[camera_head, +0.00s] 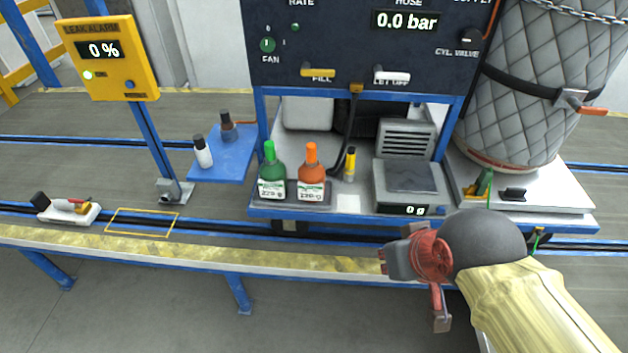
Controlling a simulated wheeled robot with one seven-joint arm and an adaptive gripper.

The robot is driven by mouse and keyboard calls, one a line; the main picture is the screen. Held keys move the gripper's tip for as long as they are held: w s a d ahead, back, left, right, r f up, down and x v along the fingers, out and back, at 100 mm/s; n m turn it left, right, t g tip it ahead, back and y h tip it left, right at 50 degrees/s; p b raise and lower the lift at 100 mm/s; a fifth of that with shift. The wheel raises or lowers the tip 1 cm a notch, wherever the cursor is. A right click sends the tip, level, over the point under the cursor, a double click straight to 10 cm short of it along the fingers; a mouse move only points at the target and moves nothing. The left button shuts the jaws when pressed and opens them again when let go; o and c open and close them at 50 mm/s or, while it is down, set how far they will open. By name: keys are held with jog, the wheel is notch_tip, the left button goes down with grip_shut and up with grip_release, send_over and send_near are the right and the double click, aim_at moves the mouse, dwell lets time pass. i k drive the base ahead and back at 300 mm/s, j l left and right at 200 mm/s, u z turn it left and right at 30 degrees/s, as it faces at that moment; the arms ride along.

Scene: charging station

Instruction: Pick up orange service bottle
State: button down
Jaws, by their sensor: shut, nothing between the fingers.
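The orange service bottle (312,176) stands upright on a dark tray (290,203) on the blue-edged station shelf, with a white label on its front. A green bottle (271,172) stands close on its left on the same tray. My gripper (383,262) is in front of the shelf, to the right of and nearer than the orange bottle, and apart from it. It is shut and empty, with its fingers toward the left.
A yellow-and-black tube (350,163) and a black hose stand right of the bottle. A scale (410,186) sits further right, near a quilted cylinder (545,85). The control panel (365,45) overhangs behind. A yellow-edged rail (200,248) runs in front.

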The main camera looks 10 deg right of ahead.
aim_at(311, 177)
jog(key=i+j+z, duration=0.1)
jog(key=j+z, duration=0.9)
jog(key=j, duration=0.25)
jog(key=k, duration=0.05)
